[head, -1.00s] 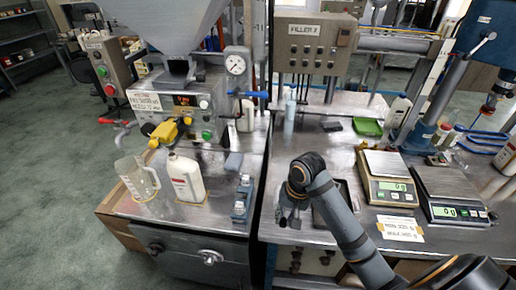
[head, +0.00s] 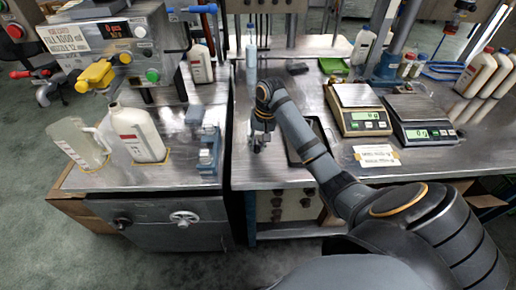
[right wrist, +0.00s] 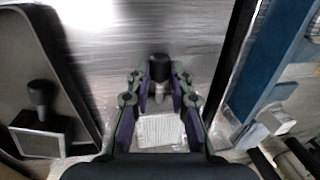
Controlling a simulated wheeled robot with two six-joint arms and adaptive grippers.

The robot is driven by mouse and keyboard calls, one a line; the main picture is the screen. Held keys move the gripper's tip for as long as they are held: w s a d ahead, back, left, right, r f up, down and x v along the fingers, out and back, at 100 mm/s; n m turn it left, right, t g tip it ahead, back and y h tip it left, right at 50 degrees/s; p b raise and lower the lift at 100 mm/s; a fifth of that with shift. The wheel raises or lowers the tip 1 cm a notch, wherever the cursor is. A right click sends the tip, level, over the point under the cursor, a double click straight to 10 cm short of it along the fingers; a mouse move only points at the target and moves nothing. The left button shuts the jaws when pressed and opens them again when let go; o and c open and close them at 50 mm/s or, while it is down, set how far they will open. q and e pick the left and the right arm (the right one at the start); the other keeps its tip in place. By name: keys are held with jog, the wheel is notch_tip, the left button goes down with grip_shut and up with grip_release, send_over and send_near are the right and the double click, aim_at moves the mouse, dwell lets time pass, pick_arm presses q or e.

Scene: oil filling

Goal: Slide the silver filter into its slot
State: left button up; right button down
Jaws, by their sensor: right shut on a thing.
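My right gripper (head: 260,141) is over the steel table, between the dark tray (head: 292,155) and the blue slotted holder (head: 209,150). In the right wrist view its fingers (right wrist: 160,95) are closed on a silver filter (right wrist: 160,131) with a mesh face and a black knob. I cannot tell how far it is above the table. The blue holder (right wrist: 270,60) is to the right in that view, apart from the filter. Its slot is not clearly visible. A second piece with a black knob (right wrist: 41,97) lies in the tray at left. My left gripper is not in view.
A white bottle (head: 136,132) and a clear jug (head: 80,143) stand left of the holder. Two scales (head: 359,112) (head: 421,122) stand right of the tray. A dark gap separates the holder's bench from the table.

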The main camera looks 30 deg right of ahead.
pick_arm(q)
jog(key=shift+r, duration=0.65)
pick_arm(e)
jog(key=shift+f, duration=0.55)
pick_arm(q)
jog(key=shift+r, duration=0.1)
pick_arm(e)
jog(key=c, duration=1.2)
grip_release()
jog(key=shift+f, duration=0.15)
